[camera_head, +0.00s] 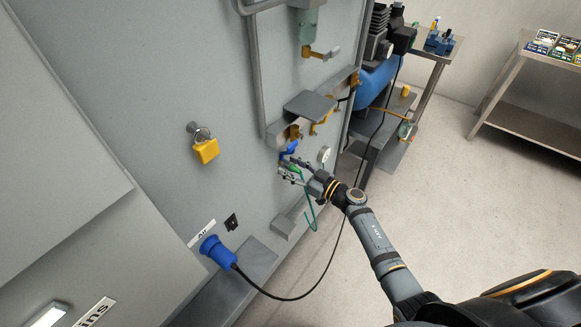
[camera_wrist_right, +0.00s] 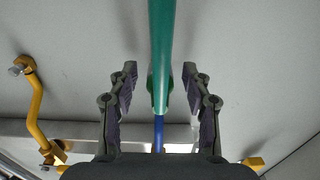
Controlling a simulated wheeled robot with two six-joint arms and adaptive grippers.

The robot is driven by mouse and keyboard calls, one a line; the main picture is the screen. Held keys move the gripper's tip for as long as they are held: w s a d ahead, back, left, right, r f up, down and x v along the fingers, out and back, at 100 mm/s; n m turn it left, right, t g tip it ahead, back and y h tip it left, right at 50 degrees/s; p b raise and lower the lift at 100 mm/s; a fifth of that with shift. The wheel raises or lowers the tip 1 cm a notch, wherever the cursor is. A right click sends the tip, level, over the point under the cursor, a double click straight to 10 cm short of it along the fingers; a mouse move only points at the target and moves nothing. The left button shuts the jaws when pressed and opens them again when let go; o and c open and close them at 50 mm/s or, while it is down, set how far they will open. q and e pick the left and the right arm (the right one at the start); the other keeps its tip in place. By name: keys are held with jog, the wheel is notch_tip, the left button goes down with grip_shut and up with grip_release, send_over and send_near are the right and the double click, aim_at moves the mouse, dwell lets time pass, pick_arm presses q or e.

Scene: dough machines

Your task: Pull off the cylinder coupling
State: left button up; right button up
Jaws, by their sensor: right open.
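A green coupling or hose piece (camera_wrist_right: 160,45) runs from the top of the right wrist view down between the fingers of my right gripper (camera_wrist_right: 160,80). The fingers stand apart, with a visible gap on each side of it. In the head view my right gripper (camera_head: 289,172) is at the grey machine wall, just below a blue valve handle (camera_head: 290,148). A thin green hose (camera_head: 311,213) hangs below the gripper there. The fingers hide most of the coupling in the head view. My left gripper is not in view.
A blue plug (camera_head: 216,250) with a black cable sits lower left.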

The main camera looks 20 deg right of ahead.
dwell(0.4)
jog(key=shift+p, duration=0.4)
jog(key=shift+p, duration=0.35)
grip_shut()
dwell(0.8)
